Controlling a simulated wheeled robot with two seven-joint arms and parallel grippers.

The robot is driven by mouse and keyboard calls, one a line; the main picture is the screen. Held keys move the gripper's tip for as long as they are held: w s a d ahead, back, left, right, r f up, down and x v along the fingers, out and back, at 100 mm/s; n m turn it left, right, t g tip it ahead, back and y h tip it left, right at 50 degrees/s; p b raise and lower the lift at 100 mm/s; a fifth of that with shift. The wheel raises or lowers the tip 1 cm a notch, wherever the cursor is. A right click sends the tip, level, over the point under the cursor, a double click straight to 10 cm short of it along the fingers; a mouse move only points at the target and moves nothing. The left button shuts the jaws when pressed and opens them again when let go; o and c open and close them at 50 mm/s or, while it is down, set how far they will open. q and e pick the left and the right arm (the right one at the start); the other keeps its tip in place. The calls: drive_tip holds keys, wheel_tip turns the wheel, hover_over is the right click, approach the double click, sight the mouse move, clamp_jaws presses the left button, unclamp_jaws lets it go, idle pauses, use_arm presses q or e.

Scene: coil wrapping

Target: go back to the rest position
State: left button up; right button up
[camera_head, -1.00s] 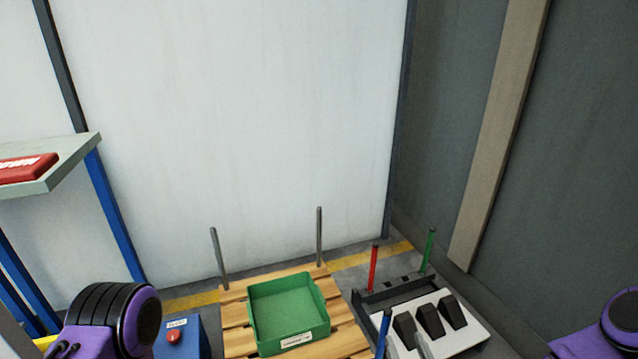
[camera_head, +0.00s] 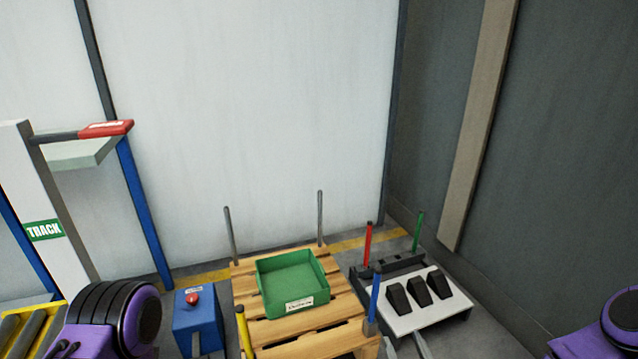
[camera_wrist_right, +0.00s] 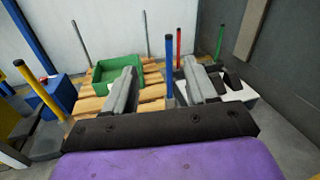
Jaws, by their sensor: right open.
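My right gripper shows in the right wrist view (camera_wrist_right: 160,80), with two grey fingers apart and nothing held between them. A blue post stands beyond the gap between the fingers in that view. In the head view only what looks like a grey fingertip of it (camera_head: 420,346) shows at the bottom edge, in front of the pedal plate. My purple arm parts show at the lower left and lower right corners. My left gripper cannot be made out in either view.
A wooden pallet (camera_head: 343,300) carries a green tray (camera_head: 290,283). Posts, including yellow (camera_head: 243,332) and blue (camera_head: 374,300), stand around it. A white plate with black pedals (camera_head: 403,322) is on the right, a blue button box (camera_head: 197,322) on the left. Walls stand behind and right.

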drive_tip(key=s+f+n+g+b, duration=0.1)
drive_tip(key=s+f+n+g, duration=0.35)
drive_tip(key=f+n, duration=0.4)
drive_tip(key=s+f+n+g+b, duration=0.1)
drive_tip(key=s+f+n+g, duration=0.3)
drive_tip(key=s+f+n, duration=0.35)
use_arm(q)
wheel_tip(320, 180, down, 6)
drive_tip(key=s+b, duration=0.1)
drive_tip(key=b, duration=0.3)
use_arm(e)
drive_tip(key=s+d+f+n+g+h, duration=0.2)
drive_tip(key=s+d+f+n+g, duration=0.3)
drive_tip(key=s, duration=0.3)
drive_tip(key=s+d+f+n+g+h, duration=0.2)
drive_tip(key=s+d+f+n+h, duration=0.1)
drive_tip(key=s+d+f+n, duration=0.35)
use_arm(q)
wheel_tip(320, 180, up, 38)
drive_tip(key=w+p, duration=0.1)
drive_tip(key=p, duration=3.6)
drive_tip(key=shift+w+f+p, duration=0.15)
drive_tip(key=shift+f+p, duration=0.05)
drive_tip(key=shift+p, duration=0.15)
use_arm(e)
wheel_tip(320, 180, up, 38)
drive_tip(key=d, duration=0.1)
drive_tip(key=shift+w+r+m+t, duration=0.25)
drive_tip(key=shift+w+m+t, duration=0.1)
drive_tip(key=shift+m, duration=0.1)
